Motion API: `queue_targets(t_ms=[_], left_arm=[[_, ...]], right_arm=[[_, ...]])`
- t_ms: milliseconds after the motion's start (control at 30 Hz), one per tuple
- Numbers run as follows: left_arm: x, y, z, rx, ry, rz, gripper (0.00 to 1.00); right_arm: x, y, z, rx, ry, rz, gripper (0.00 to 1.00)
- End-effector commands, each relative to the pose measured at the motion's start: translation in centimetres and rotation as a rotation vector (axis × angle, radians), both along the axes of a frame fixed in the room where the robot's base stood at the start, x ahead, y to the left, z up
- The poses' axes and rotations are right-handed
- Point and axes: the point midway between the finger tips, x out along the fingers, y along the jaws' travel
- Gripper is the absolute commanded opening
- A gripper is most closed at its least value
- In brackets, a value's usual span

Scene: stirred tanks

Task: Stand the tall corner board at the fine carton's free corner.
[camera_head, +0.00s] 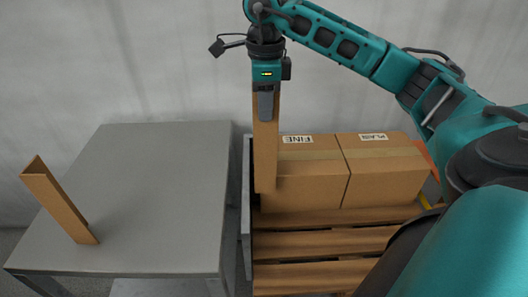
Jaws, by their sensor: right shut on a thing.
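My right gripper (266,98) is shut on the tall corner board (265,160), a long tan angled strip. It hangs upright below the gripper, in front of the left part of the fine carton (309,187). The carton is brown with a white FINE label and stands on a wooden pallet (318,243). The board's lower end is near the carton's front left corner; I cannot tell whether it touches carton or pallet. The plain carton (388,178), labelled PLAIN, stands directly to the right of the fine carton. My left gripper is not in view.
A grey table (146,192) stands to the left. A grey upright edge (246,200) runs between table and pallet. The front pallet slats are bare. My right arm crosses the upper right.

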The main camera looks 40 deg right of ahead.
Motion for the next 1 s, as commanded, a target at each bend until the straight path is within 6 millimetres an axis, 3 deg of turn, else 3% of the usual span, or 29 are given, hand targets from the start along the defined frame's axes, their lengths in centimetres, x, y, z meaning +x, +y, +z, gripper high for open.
queue_targets(t_ms=[100, 233, 467, 733, 1000], left_arm=[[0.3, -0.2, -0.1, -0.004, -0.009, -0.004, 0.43], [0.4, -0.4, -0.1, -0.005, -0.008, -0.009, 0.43], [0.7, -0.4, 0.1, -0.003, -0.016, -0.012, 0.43], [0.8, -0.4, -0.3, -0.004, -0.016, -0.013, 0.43], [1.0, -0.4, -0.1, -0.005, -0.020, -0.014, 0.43]], right_arm=[[-0.1, -0.1, -3.4, -0.001, 0.005, 0.000, 0.00], [-0.1, 0.0, -5.8, 0.000, 0.001, 0.001, 0.00], [0.0, 0.0, -7.4, -0.001, 0.000, 0.000, 0.00], [0.0, 0.0, -11.1, -0.001, 0.001, 0.000, 0.00], [0.0, 0.0, -11.3, -0.001, -0.002, 0.000, 0.00]])
